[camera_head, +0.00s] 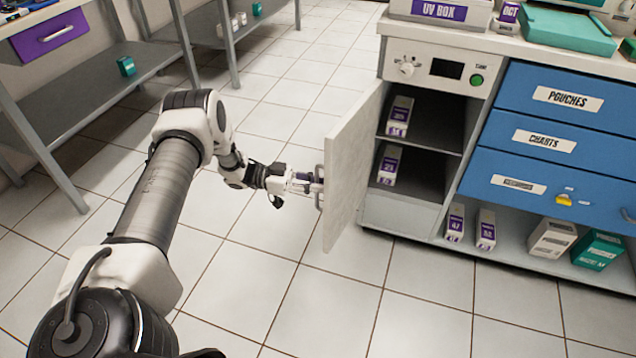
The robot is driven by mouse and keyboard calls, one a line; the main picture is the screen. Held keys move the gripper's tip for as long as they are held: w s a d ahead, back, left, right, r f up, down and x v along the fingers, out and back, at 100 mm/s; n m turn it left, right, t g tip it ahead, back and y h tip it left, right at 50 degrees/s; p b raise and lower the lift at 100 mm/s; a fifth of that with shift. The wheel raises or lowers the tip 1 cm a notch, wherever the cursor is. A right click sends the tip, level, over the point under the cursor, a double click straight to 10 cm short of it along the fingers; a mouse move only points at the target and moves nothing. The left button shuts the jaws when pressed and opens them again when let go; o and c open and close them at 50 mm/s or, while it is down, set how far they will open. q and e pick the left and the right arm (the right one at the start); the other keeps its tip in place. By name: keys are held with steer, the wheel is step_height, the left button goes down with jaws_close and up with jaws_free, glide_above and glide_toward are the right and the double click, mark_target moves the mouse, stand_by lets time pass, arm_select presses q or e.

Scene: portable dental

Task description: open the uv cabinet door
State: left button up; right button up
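The UV cabinet (432,150) stands right of centre, with its control panel of knob, dark display and green button on top. Its pale door (350,165) stands wide open, swung out to the left on the side nearest my arm. Two shelves inside show, with small white and purple boxes on them. My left gripper (312,184) is at the metal handle (319,186) on the door's outer face. The fingers are small here and overlap the handle, so I cannot tell whether they are closed on it. My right gripper is not in view.
Blue drawers labelled Pouches (568,99) and Charts stand to the right, above an open shelf with several boxes (552,239). A UV box (440,10) sits on the counter. Metal tables (90,95) stand at the left. The tiled floor between is clear.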

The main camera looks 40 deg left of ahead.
arm_select(q)
steer(key=shift+o, duration=0.5)
steer(key=v, duration=1.2)
steer(key=shift+s, duration=0.1)
